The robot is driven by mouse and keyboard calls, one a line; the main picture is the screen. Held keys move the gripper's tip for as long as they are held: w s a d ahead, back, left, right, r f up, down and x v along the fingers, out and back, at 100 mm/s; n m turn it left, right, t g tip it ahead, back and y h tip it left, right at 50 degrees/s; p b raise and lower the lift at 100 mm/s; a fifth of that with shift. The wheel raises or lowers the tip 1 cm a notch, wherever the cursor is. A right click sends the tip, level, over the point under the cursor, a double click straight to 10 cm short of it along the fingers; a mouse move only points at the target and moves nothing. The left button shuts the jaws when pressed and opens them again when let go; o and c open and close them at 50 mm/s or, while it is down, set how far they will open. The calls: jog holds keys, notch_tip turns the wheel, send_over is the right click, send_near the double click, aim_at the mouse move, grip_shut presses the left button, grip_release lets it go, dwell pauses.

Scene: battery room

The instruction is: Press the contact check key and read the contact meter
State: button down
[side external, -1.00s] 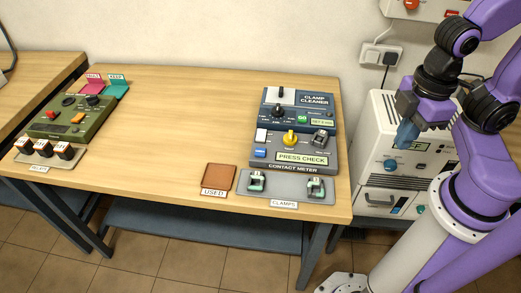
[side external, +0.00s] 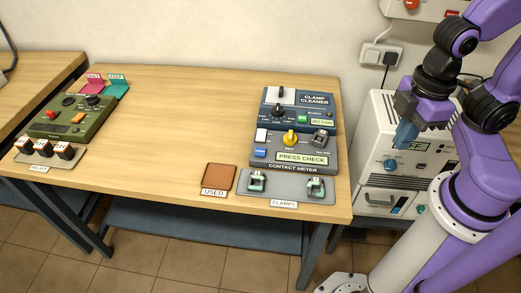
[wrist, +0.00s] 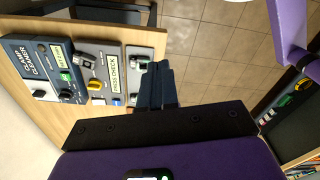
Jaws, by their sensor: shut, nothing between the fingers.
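The contact meter (side external: 328,165) is a dark grey unit at the right end of the table in the side view. Its display (side external: 302,157) reads "PRESS CHECK". A blue key (side external: 260,153) sits left of the display and a white part (side external: 262,135) above it. A yellow knob (side external: 290,139) is in the middle. The small key labels are not legible. The meter also shows in the wrist view (wrist: 103,62). My gripper (side external: 403,144) is shut and empty, right of the table, apart from the meter. Its dark fingers show in the wrist view (wrist: 158,72).
The clamp cleaner (side external: 315,100) stands behind the meter. A tray (side external: 287,189) with two clamps lies in front, beside a brown "USED" pad (side external: 219,178). A green unit (side external: 60,117) and relays (side external: 42,150) are far left. The table's middle is clear. A white cabinet (side external: 375,190) stands near my gripper.

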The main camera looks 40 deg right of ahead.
jog(key=w+a+f+y, duration=0.2)
jog(key=w+a, duration=0.4)
jog(key=n+t+y, duration=0.2)
jog(key=t, duration=0.6)
send_over(263, 153)
notch_tip(263, 153, down, 7)
jog(key=shift+d+f, duration=0.1)
jog(key=shift+f, duration=0.05)
jog(key=shift+f, duration=4.3)
jog(key=shift+f, duration=0.2)
jog(key=shift+f, duration=0.25)
